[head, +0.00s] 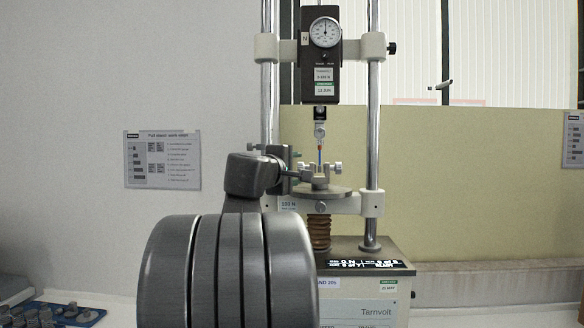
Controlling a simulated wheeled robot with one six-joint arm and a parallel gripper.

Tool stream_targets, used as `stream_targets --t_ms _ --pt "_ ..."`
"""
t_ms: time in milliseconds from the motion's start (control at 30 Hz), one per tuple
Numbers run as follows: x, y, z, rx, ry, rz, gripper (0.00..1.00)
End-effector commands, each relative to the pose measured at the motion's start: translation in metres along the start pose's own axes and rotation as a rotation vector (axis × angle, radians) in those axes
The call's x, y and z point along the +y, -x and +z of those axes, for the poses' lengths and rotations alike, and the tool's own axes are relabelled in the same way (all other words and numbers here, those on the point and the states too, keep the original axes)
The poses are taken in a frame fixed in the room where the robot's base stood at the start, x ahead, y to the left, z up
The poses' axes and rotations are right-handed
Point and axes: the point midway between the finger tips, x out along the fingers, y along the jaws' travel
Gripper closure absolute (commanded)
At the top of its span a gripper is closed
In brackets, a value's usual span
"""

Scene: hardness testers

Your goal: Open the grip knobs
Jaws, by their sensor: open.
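The tester's lower grip (320,176) sits on a round metal plate (325,191) between two upright columns. Its right grip knob (338,168) sticks out to the right and is free of my gripper. Its left grip knob (302,166) shows only in part beside my fingertips. My gripper (297,165) comes in from the left at knob height, with its fingers open above and below the left knob's line. I cannot tell whether the fingers touch the knob.
A dial gauge (325,32) hangs on the crosshead above. The right column (373,120) stands close to the grip. The tester base (365,290) is below. A blue tray (60,315) with small metal parts lies at bottom left. A printed sign (162,160) is on the wall.

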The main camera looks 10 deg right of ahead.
Motion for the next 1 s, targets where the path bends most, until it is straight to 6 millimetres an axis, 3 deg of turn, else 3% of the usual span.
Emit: stream_targets --t_ms 367,600,1000 --pt "-0.0004 -0.0055 0.0000 0.000 0.000 0.000 0.50" --pt "-0.0005 -0.0053 0.0000 0.000 0.000 -0.001 0.94" --pt "-0.0080 -0.0064 -0.0004 0.000 -0.023 0.052 0.95"
